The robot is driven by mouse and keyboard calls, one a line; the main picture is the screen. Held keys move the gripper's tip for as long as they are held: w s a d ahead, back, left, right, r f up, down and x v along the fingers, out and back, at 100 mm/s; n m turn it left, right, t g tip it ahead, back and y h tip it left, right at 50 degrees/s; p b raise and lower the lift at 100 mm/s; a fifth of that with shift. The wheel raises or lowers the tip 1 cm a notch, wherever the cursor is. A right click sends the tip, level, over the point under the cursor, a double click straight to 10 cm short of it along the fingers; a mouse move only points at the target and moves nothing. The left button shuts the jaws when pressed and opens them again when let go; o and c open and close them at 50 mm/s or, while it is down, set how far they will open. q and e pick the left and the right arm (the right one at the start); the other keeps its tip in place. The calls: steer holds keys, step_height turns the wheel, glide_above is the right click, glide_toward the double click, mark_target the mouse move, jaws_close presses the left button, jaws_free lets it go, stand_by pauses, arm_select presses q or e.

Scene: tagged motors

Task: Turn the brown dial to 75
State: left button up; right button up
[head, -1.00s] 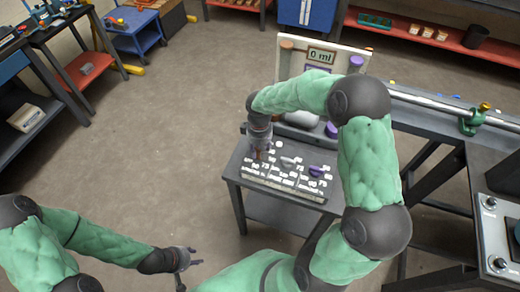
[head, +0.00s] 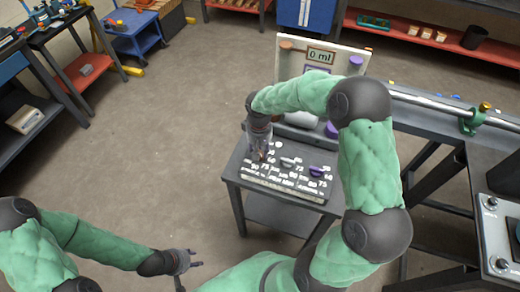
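A panel with three dials and white number labels (head: 282,187) lies on a small dark table. A small brown patch at the panel's left, likely the brown dial (head: 263,157), is mostly hidden by my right gripper (head: 262,154). That gripper points down at it; whether its fingers are open or shut, or touch the dial, is too small to tell. The dial's pointing direction is hidden. A grey-white dial (head: 288,162) and a purple dial (head: 316,171) sit to its right. My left gripper (head: 190,276) is open and empty over the floor at the bottom.
An upright board (head: 338,50) behind the panel reads "0 ml", with a brown piece (head: 287,45) at its left and a purple one (head: 356,61) at its right. A dark bench (head: 440,120) stands to the right. The floor left of the small table is clear.

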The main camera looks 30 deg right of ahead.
steer(key=o, duration=0.7)
steer(key=shift+w+a, duration=0.15)
steer(key=shift+w, duration=0.05)
steer(key=o, duration=0.4)
steer(key=shift+w, duration=0.1)
steer(key=shift+a, duration=0.1)
step_height(320, 180, up, 12)
steer(key=shift+f, duration=0.1)
